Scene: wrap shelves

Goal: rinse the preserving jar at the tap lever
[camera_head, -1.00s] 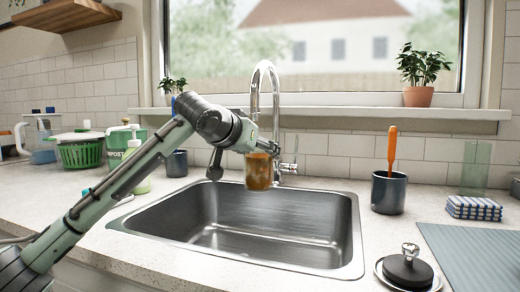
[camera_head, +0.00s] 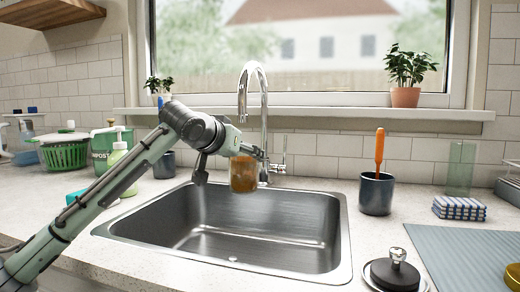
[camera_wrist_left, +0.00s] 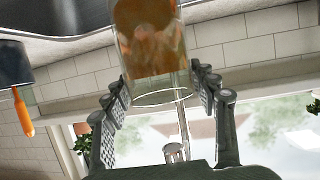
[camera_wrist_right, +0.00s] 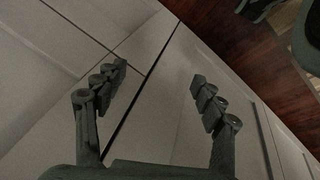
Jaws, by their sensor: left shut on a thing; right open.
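The preserving jar (camera_head: 243,176) is clear glass with orange-brown contents or residue. My left gripper (camera_head: 249,154) is shut on it and holds it above the back of the sink (camera_head: 325,262), near and below the tap spout (camera_head: 243,112). The jar also shows in the left wrist view (camera_wrist_left: 150,45), between the fingers. The tap lever (camera_head: 280,160) stands just right of the tap base and the jar, apart from the jar. No water is visible. My right gripper (camera_wrist_right: 158,80) is open and empty, facing pale cabinet fronts; it is outside the head view.
A dark cup with an orange-handled tool (camera_head: 376,192) stands right of the sink. Further right are a folded checked cloth (camera_head: 459,208), a ribbed mat (camera_head: 475,255) and a black knobbed object (camera_head: 396,275). Bottles and a green basket (camera_head: 65,154) stand at left.

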